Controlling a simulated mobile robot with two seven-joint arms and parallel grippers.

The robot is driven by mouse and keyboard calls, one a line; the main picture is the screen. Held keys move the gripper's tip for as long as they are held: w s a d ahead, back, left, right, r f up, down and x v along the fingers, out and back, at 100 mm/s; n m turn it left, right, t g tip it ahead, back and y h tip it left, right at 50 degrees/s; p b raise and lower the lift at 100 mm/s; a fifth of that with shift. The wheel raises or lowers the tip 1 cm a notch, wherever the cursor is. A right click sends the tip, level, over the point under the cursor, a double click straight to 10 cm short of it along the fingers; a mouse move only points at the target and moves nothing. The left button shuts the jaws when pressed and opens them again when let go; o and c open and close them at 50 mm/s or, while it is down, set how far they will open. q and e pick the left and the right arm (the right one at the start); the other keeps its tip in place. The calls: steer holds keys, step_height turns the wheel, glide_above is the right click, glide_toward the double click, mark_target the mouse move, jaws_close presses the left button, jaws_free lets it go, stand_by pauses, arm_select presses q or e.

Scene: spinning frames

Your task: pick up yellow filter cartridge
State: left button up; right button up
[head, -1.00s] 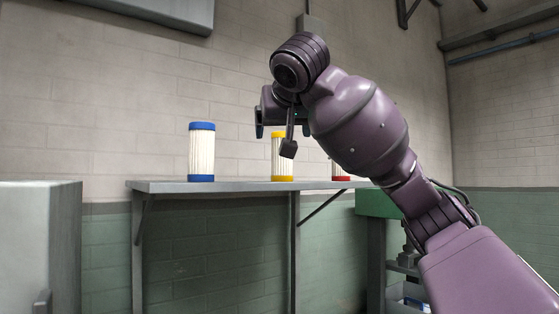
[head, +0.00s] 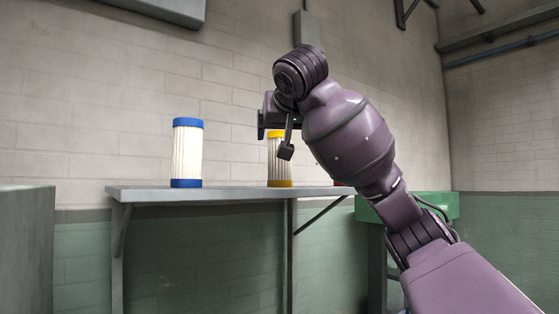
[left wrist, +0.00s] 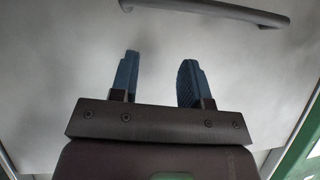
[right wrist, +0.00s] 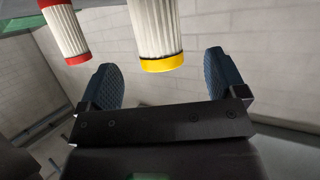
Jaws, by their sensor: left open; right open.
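The yellow filter cartridge (head: 279,164) stands upright on a wall shelf (head: 225,193) in the head view, a pleated white cylinder with yellow end rings. My right arm and gripper partly cover its top. My right gripper (head: 275,122) is in front of it at about the height of its top. In the right wrist view the yellow cartridge (right wrist: 158,35) appears between and beyond the two fingers of my open right gripper (right wrist: 163,85); I see no contact. My left gripper (left wrist: 160,80) is open and empty in the left wrist view, facing a grey surface with a handle.
A blue filter cartridge (head: 187,153) stands to the left on the shelf. A red filter cartridge (right wrist: 67,32) is near the yellow one, mostly hidden behind my arm in the head view. A green-topped stand (head: 440,205) is at right, a grey cabinet (head: 25,245) at left.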

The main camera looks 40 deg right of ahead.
mark_target(282, 137)
steer(key=shift+r+p+x, duration=0.15)
steer(key=shift+p+x, duration=0.35)
steer(key=shift+x, duration=1.05)
steer(key=shift+r+p+x, duration=0.1)
steer(key=shift+p+x, duration=0.35)
steer(key=shift+x, duration=1.1)
steer(key=shift+d, duration=0.2)
steer(key=c, duration=1.1)
steer(key=shift+r, duration=0.1)
